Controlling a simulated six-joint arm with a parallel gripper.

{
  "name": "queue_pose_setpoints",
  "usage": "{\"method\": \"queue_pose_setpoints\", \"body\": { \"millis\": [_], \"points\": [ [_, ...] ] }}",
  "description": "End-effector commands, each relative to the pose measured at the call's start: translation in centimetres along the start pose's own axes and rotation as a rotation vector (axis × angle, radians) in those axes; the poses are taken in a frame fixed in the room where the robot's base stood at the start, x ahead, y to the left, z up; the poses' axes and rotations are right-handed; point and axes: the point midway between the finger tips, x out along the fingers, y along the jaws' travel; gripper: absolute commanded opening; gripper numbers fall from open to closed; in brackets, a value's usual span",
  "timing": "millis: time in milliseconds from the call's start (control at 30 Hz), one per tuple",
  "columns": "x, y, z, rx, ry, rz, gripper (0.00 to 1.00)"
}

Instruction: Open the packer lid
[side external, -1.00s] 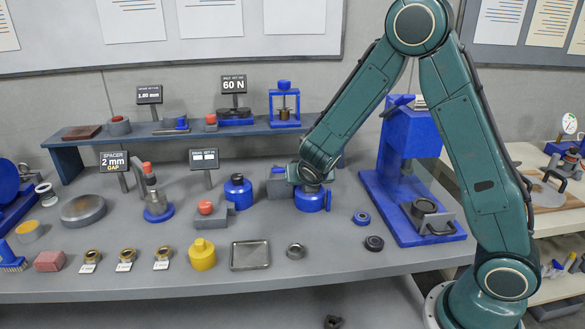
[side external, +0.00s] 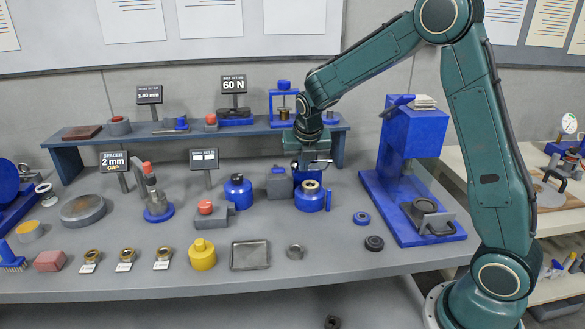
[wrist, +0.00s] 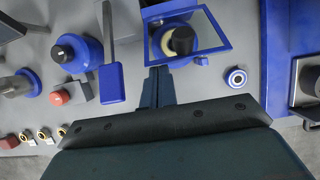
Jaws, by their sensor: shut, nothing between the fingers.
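A round blue pot (side external: 310,198) with a cream ring on top, which looks like the packer, stands on the bench left of the tall blue press. My gripper (side external: 310,165) is above and slightly behind it, shut and empty. In the wrist view, the shut fingers (wrist: 160,74) are just below a blue-framed see-through panel (wrist: 228,44). This panel looks like the packer lid, and it appears raised. A black knob (wrist: 183,40) and part of a cream ring show inside its frame. I cannot tell whether the fingers touch the panel.
The tall blue press (side external: 412,135) stands to the right. A blue bottle with a black cap (side external: 238,191) and a grey block (side external: 279,184) stand to the left. A small blue ring (side external: 362,218) and a dark ring (side external: 374,243) lie front right. The shelf (side external: 190,130) runs behind.

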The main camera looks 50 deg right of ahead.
Motion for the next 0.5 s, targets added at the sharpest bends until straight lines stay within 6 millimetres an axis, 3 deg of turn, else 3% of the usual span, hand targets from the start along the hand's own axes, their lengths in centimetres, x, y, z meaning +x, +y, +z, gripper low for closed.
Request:
{"method": "queue_pose_setpoints", "body": {
  "millis": [500],
  "points": [
    [-0.8,0.0,2.1,0.001,0.166,0.000,0.00]
  ]
}}
